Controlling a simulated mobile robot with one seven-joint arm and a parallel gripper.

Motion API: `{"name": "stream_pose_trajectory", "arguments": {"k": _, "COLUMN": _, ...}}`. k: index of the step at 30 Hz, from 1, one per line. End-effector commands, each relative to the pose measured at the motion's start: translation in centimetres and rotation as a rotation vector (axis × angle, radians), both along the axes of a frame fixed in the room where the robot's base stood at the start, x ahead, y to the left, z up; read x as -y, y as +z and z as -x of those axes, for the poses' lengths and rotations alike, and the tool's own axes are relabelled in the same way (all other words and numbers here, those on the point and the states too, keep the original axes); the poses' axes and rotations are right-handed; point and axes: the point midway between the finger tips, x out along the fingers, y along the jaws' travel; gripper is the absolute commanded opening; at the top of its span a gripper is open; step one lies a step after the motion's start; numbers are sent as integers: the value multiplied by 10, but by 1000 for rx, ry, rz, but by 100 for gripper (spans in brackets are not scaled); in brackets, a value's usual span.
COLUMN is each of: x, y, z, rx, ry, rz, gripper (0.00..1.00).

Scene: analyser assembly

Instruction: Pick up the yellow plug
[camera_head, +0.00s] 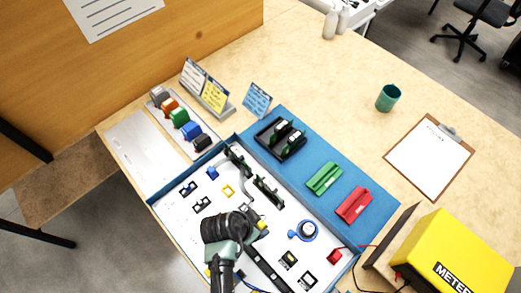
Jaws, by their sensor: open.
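My gripper (256,219) is over the middle of the white board, mostly hidden by my dark wrist, and its fingers are hard to make out. It is open. A small yellow piece (262,225), possibly the yellow plug, shows just right of my wrist, close to the gripper; I cannot tell whether they touch. A yellow square frame (228,190) lies flat on the board, up and left of my wrist.
The white board (185,212) has blue edges and carries several black, blue and red parts. Black, green (324,179) and red (354,204) holders stand on the blue mat (300,163). A yellow meter (455,255) stands at right. A cup (388,97) and clipboard (430,158) lie beyond.

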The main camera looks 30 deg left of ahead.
Motion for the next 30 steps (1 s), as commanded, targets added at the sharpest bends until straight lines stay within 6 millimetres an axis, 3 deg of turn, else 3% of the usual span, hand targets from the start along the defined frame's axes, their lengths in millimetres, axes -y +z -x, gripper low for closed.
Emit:
{"name": "stream_pose_trajectory", "arguments": {"k": 7, "x": 2, "y": -25, "z": -9, "rx": 0, "ry": 0, "rz": 0, "gripper": 68}}
{"name": "stream_pose_trajectory", "arguments": {"k": 17, "x": 3, "y": -28, "z": -11, "rx": 0, "ry": -1, "rz": -1, "gripper": 68}}
{"name": "stream_pose_trajectory", "arguments": {"k": 28, "x": 3, "y": -28, "z": -11, "rx": 0, "ry": -1, "rz": -1, "gripper": 1}}
{"name": "stream_pose_trajectory", "arguments": {"k": 30, "x": 3, "y": -28, "z": -11, "rx": 0, "ry": -1, "rz": -1, "gripper": 0}}
